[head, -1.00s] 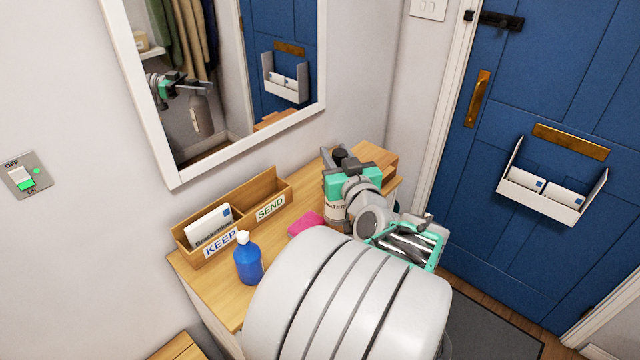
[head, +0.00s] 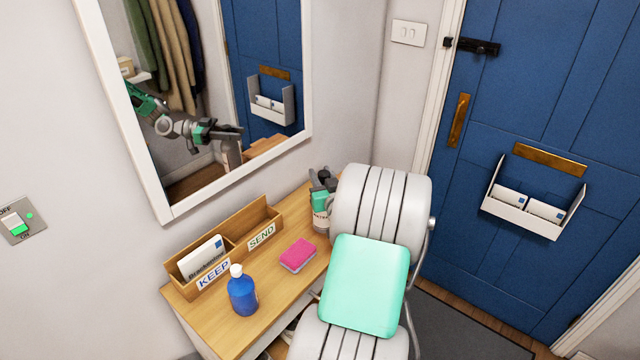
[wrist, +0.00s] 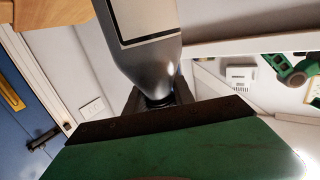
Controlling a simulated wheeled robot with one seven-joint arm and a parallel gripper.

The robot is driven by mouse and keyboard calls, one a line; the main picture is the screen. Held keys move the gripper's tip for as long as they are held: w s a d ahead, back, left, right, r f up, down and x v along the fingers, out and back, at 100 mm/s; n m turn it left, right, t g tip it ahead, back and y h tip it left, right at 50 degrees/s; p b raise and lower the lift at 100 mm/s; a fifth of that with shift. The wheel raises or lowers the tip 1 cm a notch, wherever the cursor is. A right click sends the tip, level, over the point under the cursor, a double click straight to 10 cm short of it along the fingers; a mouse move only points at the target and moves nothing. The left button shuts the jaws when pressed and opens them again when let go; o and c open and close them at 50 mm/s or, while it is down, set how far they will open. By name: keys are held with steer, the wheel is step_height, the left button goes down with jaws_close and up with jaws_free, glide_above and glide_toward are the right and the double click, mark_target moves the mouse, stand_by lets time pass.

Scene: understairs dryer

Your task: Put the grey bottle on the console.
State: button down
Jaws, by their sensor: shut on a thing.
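The grey bottle (head: 321,218), with a pale label, shows in the head view at the right part of the wooden console (head: 210,307), partly hidden behind my arm. My gripper (head: 322,184) is shut on its neck from above. In the wrist view the bottle (wrist: 148,45) extends from between my gripper's fingers (wrist: 158,98), and part of its label shows. The bottle's base is hidden in both views, so I cannot tell whether it touches the console.
A pink sponge (head: 298,254) and a blue bottle (head: 242,292) stand on the console's open top. A KEEP/SEND letter box (head: 258,217) lines its wall side, under a mirror (head: 168,212). A blue door (head: 540,85) with a letter holder (head: 530,215) is at right.

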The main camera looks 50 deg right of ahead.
steer(key=f, duration=0.3)
steer(key=w+d+f+p, duration=0.1)
steer(key=shift+w+f, duration=0.1)
steer(key=shift+f, duration=0.25)
steer(key=shift+f, duration=0.25)
steer(key=c, duration=1.1)
jaws_free()
steer(key=shift+r, duration=0.1)
